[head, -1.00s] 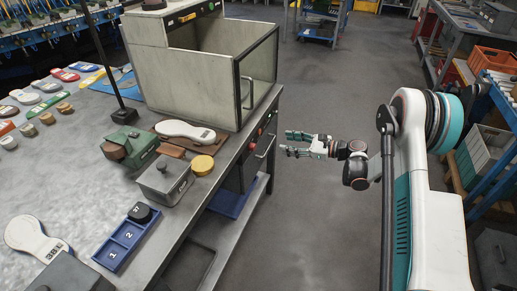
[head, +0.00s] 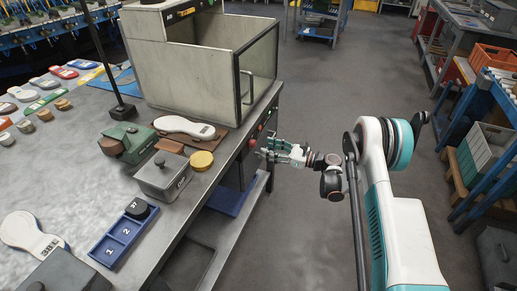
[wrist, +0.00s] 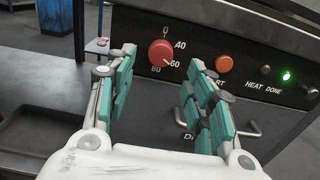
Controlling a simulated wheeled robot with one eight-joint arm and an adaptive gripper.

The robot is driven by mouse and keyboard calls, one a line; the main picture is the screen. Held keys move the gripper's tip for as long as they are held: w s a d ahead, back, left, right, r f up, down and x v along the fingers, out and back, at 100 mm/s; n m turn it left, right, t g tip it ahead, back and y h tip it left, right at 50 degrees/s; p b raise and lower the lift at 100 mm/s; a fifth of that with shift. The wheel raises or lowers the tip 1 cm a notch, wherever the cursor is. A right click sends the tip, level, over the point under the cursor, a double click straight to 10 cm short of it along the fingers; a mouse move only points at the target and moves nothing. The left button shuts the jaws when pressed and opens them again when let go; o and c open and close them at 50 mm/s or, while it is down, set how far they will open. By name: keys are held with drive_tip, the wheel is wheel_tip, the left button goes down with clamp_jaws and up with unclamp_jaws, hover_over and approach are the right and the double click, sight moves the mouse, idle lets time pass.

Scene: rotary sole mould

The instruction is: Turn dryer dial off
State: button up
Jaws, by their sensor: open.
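The red dryer dial (wrist: 161,53) is on a dark panel in the wrist view, ringed by the marks 0, 40, 60 and 80. A pale line on its lower right seems to point near 60. The dial also shows small on the bench's front panel in the head view (head: 252,143). My gripper (head: 269,147) is open in front of that panel. In the wrist view its teal-padded fingers (wrist: 163,62) stand on either side of the dial, apart from it. Nothing is between them in the grip.
Right of the dial are an orange button (wrist: 224,64), a lit green lamp (wrist: 286,77) by the words HEAT DONE, and a metal handle (wrist: 186,118) below. The dryer box (head: 190,75) stands on the bench above. The aisle floor (head: 325,90) is clear.

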sight(255, 144)
drive_tip(key=shift+b+x, duration=0.6)
drive_tip(key=shift+x, duration=2.05)
drive_tip(key=c, duration=1.1)
